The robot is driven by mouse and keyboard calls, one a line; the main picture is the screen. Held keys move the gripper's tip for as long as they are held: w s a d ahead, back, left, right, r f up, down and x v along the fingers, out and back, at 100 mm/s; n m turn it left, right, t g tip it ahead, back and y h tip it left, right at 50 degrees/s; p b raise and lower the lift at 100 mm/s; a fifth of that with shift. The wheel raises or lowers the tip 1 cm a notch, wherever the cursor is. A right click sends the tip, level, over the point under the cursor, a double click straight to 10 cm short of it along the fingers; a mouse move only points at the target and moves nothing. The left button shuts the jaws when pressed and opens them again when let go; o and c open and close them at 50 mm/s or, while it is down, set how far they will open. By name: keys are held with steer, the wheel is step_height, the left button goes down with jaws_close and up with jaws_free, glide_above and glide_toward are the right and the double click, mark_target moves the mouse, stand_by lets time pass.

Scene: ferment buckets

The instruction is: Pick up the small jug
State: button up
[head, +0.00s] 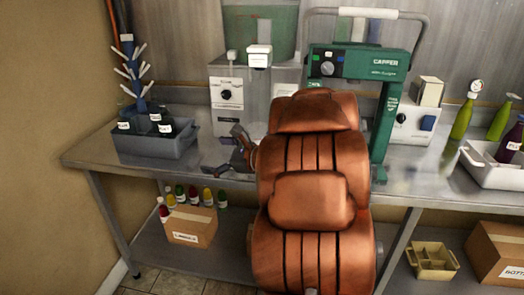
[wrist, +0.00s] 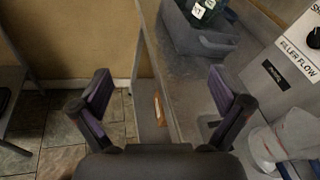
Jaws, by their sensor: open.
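A clear, whitish vessel (wrist: 298,132) shows at the lower right edge of the wrist view, beside the white filler machine. It may be the small jug, but it is cut off and I cannot tell for sure. In the head view a pale, see-through shape (head: 257,130) stands below the filler, partly hidden by my orange arm. My gripper (wrist: 158,88) is open and empty in the wrist view, its fingers wide apart over the bench's left end and the floor. In the head view my gripper (head: 228,152) is above the bench, left of the arm and in front of the filler.
A grey bin (head: 150,146) with dark bottles and a bottle tree stands on the bench's left. The filler machine (head: 229,96) and green capper (head: 381,130) stand at the back. Green bottles and a white tray (head: 490,174) are at right.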

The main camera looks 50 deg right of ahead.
mark_target(264, 134)
steer(key=s+d+f+m+t+h+b, duration=0.1)
steer(key=d+m+h, duration=0.1)
steer(key=d, duration=0.4)
steer(key=s+d+m+t+h, duration=0.1)
steer(key=d+m+h, duration=0.2)
steer(key=d, duration=0.4)
steer(key=s+d+f+m+h+b, duration=0.1)
steer(key=s+d+m+h, duration=0.1)
steer(key=d, duration=0.4)
steer(key=shift+s+d+f+m+t+h+b, duration=0.1)
steer(key=shift+d+f+m+t+h+b, duration=0.2)
steer(key=shift+d+f+m+t, duration=0.1)
steer(key=shift+d+r, duration=0.1)
steer(key=shift+d, duration=0.2)
steer(key=shift+w+d+p, duration=0.2)
steer(key=shift+w, duration=1.05)
steer(key=shift+w+d+p, duration=0.15)
steer(key=shift+w, duration=1.1)
steer(key=shift+w+d+p, duration=0.2)
steer(key=shift+w, duration=1.05)
steer(key=shift+c, duration=0.3)
steer(key=c, duration=1.2)
steer(key=shift+o, duration=0.2)
steer(key=shift+r, duration=0.1)
